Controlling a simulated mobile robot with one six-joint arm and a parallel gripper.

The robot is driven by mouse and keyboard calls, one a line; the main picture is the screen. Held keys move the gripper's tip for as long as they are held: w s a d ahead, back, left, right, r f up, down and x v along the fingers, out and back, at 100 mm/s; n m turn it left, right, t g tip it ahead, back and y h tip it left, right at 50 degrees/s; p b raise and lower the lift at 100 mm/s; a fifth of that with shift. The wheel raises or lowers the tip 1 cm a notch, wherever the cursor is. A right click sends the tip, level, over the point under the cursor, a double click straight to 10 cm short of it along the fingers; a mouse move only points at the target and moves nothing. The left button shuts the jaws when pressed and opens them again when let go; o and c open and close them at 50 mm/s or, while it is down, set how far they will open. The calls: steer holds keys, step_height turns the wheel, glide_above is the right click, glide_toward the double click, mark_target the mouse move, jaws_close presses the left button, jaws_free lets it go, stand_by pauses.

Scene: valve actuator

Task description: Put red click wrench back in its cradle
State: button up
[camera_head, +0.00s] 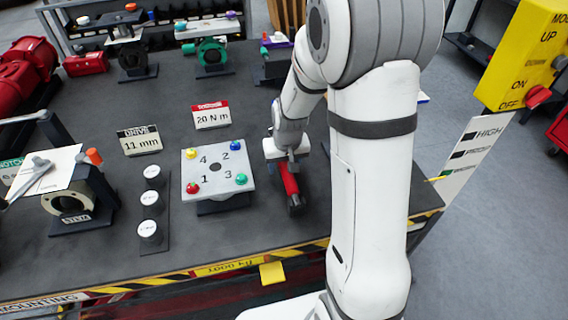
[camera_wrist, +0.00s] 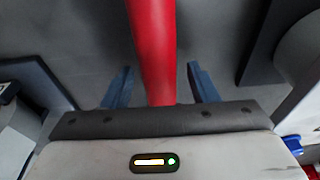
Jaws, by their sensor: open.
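The red click wrench (camera_head: 290,182) lies on the dark bench top to the right of the numbered plate, under my arm's end. In the wrist view its red handle (camera_wrist: 152,50) runs from the top edge down between my two fingers. My gripper (camera_wrist: 160,85) is open, with a gap between the handle and each finger. In the head view my gripper (camera_head: 286,158) is low over the wrench and partly hidden by its own wrist. The wrench's far end is hidden by my arm. I cannot make out the cradle clearly.
The plate (camera_head: 214,172) with coloured numbered knobs stands left of the wrench. Several white-topped cylinders (camera_head: 150,200) stand in a row further left. Signs reading 20 Nm (camera_head: 210,115) and 11 mm (camera_head: 139,141) stand behind. The striped front edge (camera_head: 235,266) is near.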

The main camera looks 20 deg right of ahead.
mark_target(286, 165)
steer(key=shift+s+d+r+b, duration=0.1)
steer(key=shift+s+r, duration=0.15)
steer(key=shift+r, duration=1.05)
steer(key=shift+s+a+r+b, duration=0.1)
steer(key=shift+s+r+b, duration=0.1)
steer(key=shift+r, duration=1.1)
steer(key=shift+s+d+r+b, duration=0.1)
steer(key=shift+s+r, duration=0.15)
steer(key=shift+r, duration=1.05)
steer(key=shift+s+r, duration=0.15)
steer(key=s+r, duration=0.4)
steer(key=s, duration=0.5)
steer(key=s+r+t, duration=0.1)
steer(key=s+r, duration=0.3)
steer(key=s, duration=0.5)
steer(key=shift+r, duration=0.15)
